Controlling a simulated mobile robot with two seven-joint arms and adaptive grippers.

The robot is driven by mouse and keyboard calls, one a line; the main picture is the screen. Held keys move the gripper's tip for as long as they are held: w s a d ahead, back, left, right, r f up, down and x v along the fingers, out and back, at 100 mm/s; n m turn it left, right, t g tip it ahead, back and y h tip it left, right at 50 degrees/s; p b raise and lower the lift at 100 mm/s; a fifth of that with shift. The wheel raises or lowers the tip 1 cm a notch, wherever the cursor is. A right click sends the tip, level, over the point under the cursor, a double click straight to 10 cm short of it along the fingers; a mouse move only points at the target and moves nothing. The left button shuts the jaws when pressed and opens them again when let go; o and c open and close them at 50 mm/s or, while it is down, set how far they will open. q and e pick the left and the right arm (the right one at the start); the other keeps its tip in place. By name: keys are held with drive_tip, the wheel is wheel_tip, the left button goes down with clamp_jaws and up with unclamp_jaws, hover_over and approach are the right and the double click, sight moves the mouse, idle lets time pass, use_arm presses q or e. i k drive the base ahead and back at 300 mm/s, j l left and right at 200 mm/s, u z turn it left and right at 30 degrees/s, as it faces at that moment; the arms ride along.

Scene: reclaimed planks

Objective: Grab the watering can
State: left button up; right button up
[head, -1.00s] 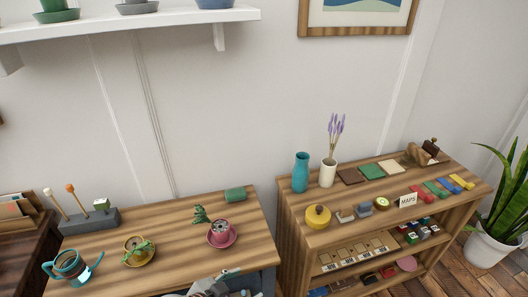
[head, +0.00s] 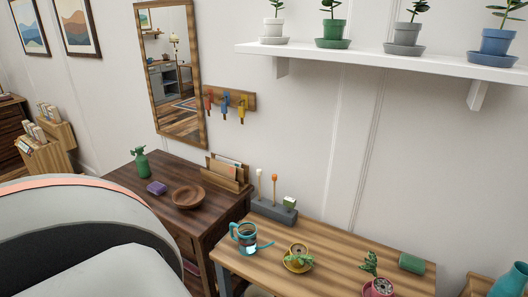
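The teal watering can (head: 244,238) stands upright near the left end of the light striped wooden table (head: 335,272). Its handle is on the left and its thin spout points to the right. Its dark opening faces up. Neither of my grippers shows in the head view. A large grey and white part of my own body fills the lower left.
Beside the can are a yellow pot with a drooping plant (head: 298,259), a pink pot (head: 378,288), a green cylinder (head: 411,263) and a grey block with sticks (head: 274,209). A dark table (head: 150,211) with a wooden bowl (head: 187,197) adjoins on the left. A shelf (head: 380,65) hangs above.

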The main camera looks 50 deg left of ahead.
sight(246, 240)
drive_tip(key=u, duration=1.65)
drive_tip(key=i+j, duration=0.1)
drive_tip(key=j, duration=1.2)
drive_tip(key=i+z, duration=0.05)
drive_tip(key=i, duration=0.05)
